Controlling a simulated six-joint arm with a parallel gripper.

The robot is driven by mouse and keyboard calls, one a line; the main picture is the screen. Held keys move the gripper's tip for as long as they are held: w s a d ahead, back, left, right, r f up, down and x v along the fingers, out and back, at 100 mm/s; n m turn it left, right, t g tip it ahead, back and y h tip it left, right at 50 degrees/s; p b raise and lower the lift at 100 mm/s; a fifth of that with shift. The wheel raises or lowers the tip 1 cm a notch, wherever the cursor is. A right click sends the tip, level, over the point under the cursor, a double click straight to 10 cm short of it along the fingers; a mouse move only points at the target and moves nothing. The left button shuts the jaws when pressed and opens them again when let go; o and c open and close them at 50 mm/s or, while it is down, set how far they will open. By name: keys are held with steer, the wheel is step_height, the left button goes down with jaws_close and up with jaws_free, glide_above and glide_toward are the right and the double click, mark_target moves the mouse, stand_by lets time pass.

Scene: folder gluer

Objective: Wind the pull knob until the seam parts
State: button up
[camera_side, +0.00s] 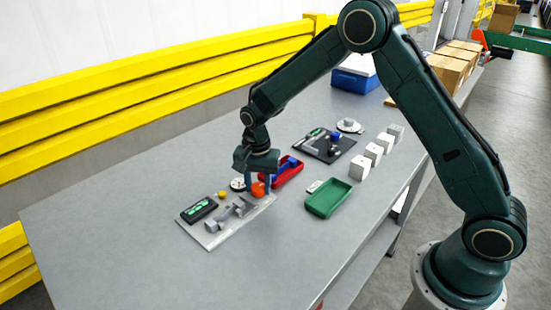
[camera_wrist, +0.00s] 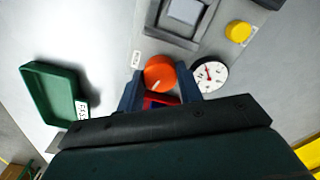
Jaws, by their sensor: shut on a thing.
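The orange-red pull knob (camera_side: 258,189) stands at the right end of a light grey fixture plate (camera_side: 213,239). In the wrist view the knob (camera_wrist: 159,72) shows a short pale mark on its face. My gripper (camera_side: 258,186) points down at it, and its two blue fingers are shut on the knob from both sides. A grey clamp-like block (camera_wrist: 183,22) sits on the plate beyond the knob. A white round dial (camera_wrist: 209,76) with a red needle lies just right of my fingers. I cannot make out the seam or its state.
A yellow button (camera_wrist: 238,31) and a black box with a green display (camera_side: 198,210) are on the plate. A red tray (camera_side: 289,174) with a blue part is close behind my gripper. A green tray (camera_side: 328,198) and several white blocks (camera_side: 374,153) stand to the right. The table's left front is clear.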

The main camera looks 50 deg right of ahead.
mark_target(258, 186)
steer(key=m, duration=0.4)
steer(key=shift+m, duration=0.3)
steer(key=m, duration=0.4)
steer(key=shift+m, duration=0.3)
steer(key=o, duration=1)
steer(key=shift+r, duration=0.1)
step_height(258, 186, up, 14)
stand_by(0.5)
